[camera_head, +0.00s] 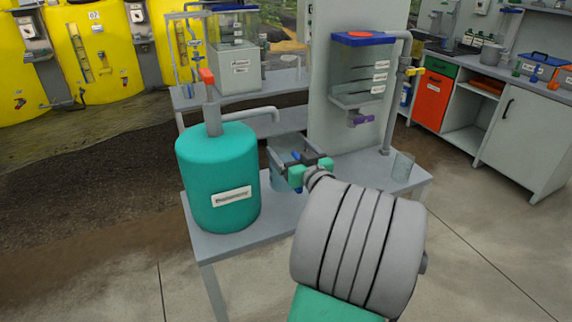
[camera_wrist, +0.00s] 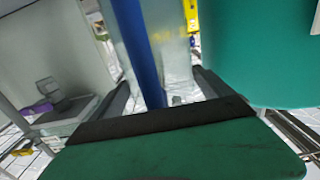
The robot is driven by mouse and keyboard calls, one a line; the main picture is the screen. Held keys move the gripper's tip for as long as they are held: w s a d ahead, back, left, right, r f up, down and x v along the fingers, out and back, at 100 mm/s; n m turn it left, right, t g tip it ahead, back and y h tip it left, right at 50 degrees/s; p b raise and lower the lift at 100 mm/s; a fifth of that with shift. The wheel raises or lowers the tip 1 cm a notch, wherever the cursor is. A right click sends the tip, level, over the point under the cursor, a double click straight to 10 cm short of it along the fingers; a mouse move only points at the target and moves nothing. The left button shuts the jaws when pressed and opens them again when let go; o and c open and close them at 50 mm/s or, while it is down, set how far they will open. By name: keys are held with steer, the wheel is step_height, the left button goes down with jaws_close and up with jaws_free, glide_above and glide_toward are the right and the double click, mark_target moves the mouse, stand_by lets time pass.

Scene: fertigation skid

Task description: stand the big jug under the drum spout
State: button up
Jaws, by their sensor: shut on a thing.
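The drum (camera_head: 217,180) is a teal cylinder with a white label, standing on the grey table (camera_head: 245,238). A grey spout (camera_head: 262,111) curves out to the right from near its top. The big jug (camera_head: 281,176) is clear and bluish, just right of the drum, with its open top below the spout end in the picture. My gripper (camera_head: 310,172) is shut on the jug's blue handle (camera_wrist: 140,50). The drum shows at the right of the wrist view (camera_wrist: 268,50). My gripper hides part of the jug; I cannot tell whether its base touches the table.
A small clear beaker (camera_head: 402,167) stands at the table's right end. A clear tank with a blue lid (camera_head: 362,75) and purple tap hangs on the grey panel behind. A rear bench (camera_head: 268,86) holds another tank. Cabinets (camera_head: 525,120) stand at right.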

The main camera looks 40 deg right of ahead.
steer(key=shift+w+d+f, duration=0.15)
steer(key=shift+w+f, duration=0.75)
steer(key=shift+w, duration=0.05)
steer(key=shift+w+f+b, duration=0.15)
steer(key=shift+f+b, duration=0.15)
steer(key=shift+f, duration=0.75)
steer(key=shift+w+f+b, duration=0.1)
steer(key=shift+f+b, duration=0.2)
steer(key=shift+f, duration=0.7)
steer(key=o, duration=1.8)
steer(key=shift+r+p, duration=0.15)
steer(key=shift+p, duration=0.15)
steer(key=shift+s, duration=0.4)
steer(key=b+v, duration=0.1)
steer(key=v, duration=1)
steer(key=shift+s, duration=0.15)
